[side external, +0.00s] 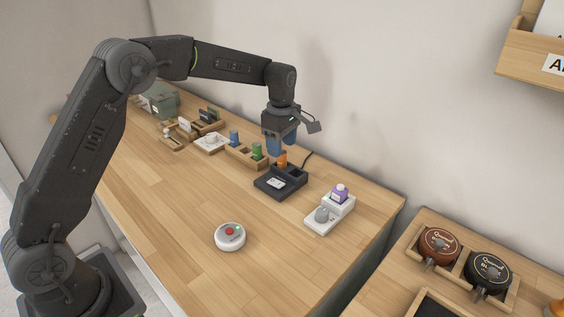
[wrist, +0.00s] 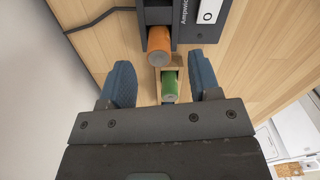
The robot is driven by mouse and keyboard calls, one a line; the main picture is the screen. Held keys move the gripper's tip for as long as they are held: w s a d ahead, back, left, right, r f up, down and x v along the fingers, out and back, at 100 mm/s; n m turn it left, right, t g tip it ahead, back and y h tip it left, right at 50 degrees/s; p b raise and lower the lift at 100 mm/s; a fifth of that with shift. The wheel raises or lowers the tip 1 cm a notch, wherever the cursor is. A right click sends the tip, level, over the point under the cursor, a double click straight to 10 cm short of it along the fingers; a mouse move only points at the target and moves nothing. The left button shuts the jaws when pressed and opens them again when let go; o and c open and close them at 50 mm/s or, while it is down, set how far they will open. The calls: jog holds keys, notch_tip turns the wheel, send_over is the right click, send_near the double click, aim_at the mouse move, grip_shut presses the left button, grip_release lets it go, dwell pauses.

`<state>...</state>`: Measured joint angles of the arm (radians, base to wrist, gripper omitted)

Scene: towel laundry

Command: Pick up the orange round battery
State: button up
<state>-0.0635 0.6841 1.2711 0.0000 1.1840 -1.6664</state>
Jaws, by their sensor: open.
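The gripper holds nothing.
A round white button device (side external: 230,236) lies in front. The table's left front is clear.

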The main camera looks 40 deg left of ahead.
aim_at(282, 159)
notch_tip(282, 159, down, 4)
jog(key=shift+f, duration=0.2)
jog(key=c, duration=1)
jog(key=shift+c, duration=0.2)
jog(key=shift+r, duration=0.1)
